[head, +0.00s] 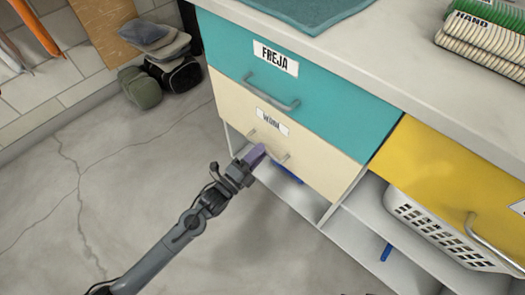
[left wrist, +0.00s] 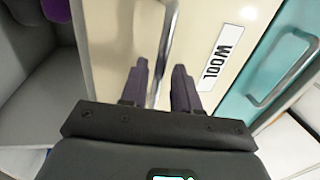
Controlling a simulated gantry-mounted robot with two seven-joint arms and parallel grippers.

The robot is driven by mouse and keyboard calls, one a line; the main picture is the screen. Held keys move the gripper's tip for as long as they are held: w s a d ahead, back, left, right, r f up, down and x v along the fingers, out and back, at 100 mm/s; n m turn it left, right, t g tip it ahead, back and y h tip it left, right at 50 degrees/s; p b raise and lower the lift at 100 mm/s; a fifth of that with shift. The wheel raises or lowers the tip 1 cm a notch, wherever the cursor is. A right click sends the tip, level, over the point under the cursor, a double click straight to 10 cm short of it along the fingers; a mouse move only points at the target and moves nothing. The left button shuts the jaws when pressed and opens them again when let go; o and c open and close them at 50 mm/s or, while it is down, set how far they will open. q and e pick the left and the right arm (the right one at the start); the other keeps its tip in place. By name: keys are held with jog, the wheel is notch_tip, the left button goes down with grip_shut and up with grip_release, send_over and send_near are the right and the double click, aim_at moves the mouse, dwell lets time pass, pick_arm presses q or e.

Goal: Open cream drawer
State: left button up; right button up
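The cream drawer (head: 318,163) is below the teal drawer and looks shut, its front in line with the teal one. My left gripper (head: 257,153), with purple fingers, is at the handle. In the left wrist view, the open fingers (left wrist: 160,75) stand on either side of the handle (left wrist: 166,38), with small gaps visible. My right gripper is not in view.
The teal drawer (head: 300,75) with its own handle (head: 270,91) is directly above. A yellow drawer (head: 440,175) and a white basket (head: 430,228) are to the right. Open shelves lie below. Bags (head: 172,72) lie by the wall. The floor (head: 110,190) at left is clear.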

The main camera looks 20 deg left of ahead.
pick_arm(q)
jog(key=shift+x, duration=1.05)
jog(key=shift+c, duration=0.2)
jog(key=shift+d, duration=0.1)
grip_shut()
